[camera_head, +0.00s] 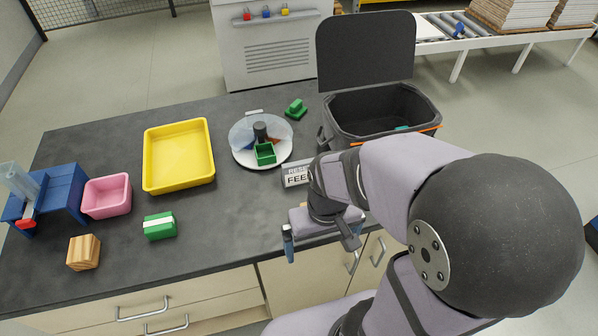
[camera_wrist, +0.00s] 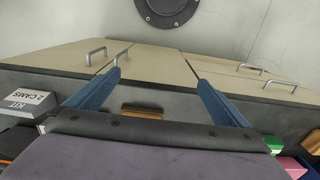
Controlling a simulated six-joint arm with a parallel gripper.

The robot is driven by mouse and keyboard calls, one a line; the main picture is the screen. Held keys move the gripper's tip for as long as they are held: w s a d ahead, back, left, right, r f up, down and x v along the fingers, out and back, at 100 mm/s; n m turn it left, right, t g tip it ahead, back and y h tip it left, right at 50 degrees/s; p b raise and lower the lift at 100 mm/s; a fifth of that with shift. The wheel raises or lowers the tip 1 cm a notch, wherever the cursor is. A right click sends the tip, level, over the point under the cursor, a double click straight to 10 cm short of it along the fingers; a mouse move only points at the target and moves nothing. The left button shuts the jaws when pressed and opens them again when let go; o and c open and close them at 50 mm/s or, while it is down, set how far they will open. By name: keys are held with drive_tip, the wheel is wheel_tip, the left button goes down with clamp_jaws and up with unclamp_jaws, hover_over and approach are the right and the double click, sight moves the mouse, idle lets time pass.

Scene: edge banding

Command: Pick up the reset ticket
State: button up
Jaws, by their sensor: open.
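A pale label block (camera_head: 297,174) with dark lettering stands on the table right of the round plate. My gripper (camera_head: 320,238) is over the table's front edge, nearer the camera than this block. In the wrist view my gripper (camera_wrist: 160,85) shows two blue fingers spread wide with nothing held between them. A brown-orange piece (camera_wrist: 142,111) lies beyond the palm, mostly hidden.
A round plate (camera_head: 242,158) carries a clear cover and green box. A black open bin (camera_head: 345,122) stands behind my arm. A yellow tray (camera_head: 150,178), pink bin (camera_head: 107,197), green block (camera_head: 160,226) and wooden cube (camera_head: 84,253) are left. The front middle table is clear.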

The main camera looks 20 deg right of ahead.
sight(300, 172)
drive_tip(key=w+f+t+p, duration=0.1)
drive_tip(key=w+t, duration=0.1)
drive_tip(key=w, duration=0.3)
drive_tip(key=w+d+m+t+p, duration=0.1)
drive_tip(key=w+t+p, duration=0.1)
drive_tip(key=w, duration=0.2)
drive_tip(key=w+f+t+p, duration=0.1)
drive_tip(key=w+t, duration=0.1)
drive_tip(key=w, duration=0.3)
drive_tip(key=shift+w+d+f+m+p, duration=0.15)
drive_tip(key=shift+w+f+m+p, duration=0.15)
drive_tip(key=shift+f+m+p, duration=0.1)
drive_tip(key=w+f+t+b, duration=0.1)
drive_tip(key=w, duration=0.1)
drive_tip(key=w+t+b, duration=0.1)
drive_tip(key=t, duration=0.1)
drive_tip(key=w+f+n+t+b, duration=0.1)
drive_tip(key=w+t, duration=0.1)
drive_tip(key=shift+w+d+f, duration=0.3)
drive_tip(key=shift+w, duration=0.05)
drive_tip(key=shift+w+d+r+n+t+b, duration=0.25)
drive_tip(key=shift+w+t+b, duration=0.2)
drive_tip(key=shift+t+b, duration=0.25)
drive_tip(key=shift+w+d+r+t, duration=0.15)
drive_tip(key=shift+w+r+t, duration=0.1)
drive_tip(key=shift+t, duration=0.25)
